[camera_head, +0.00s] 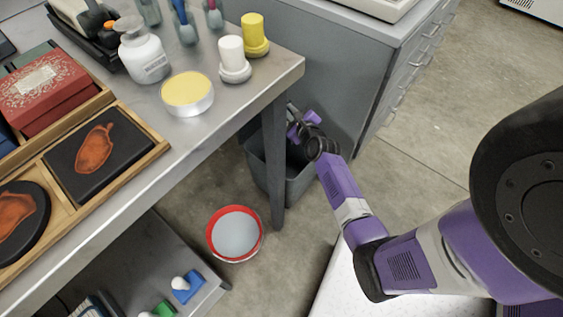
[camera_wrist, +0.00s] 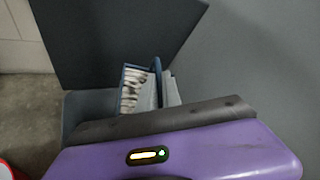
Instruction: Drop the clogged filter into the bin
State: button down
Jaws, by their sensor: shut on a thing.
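My gripper (camera_head: 302,128) is at the mouth of a grey bin (camera_head: 270,178) that stands on the floor beside the table leg. In the wrist view a filter with a blue frame and dirty whitish pleats (camera_wrist: 138,92) shows just beyond the purple gripper body. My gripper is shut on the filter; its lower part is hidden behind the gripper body. In the head view the filter cannot be made out among the dark parts of the wrist. The bin's inside is dark and partly hidden by my gripper.
A metal table (camera_head: 215,121) with jars, a tin and framed pieces is at the left. A grey drawer cabinet (camera_head: 345,62) stands behind the bin. A red-rimmed round container (camera_head: 210,238) sits on the floor in front. Open floor lies at the right.

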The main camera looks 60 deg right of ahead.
jog(key=shift+f+b, duration=2.8)
jog(key=shift+b, duration=0.05)
jog(key=shift+r, duration=0.1)
jog(key=c, duration=1.5)
grip_release()
jog(key=shift+o, duration=0.2)
jog(key=p+v, duration=0.3)
jog(key=v, duration=0.4)
jog(key=shift+s+a+p, duration=0.25)
jog(key=shift+s+p, duration=0.05)
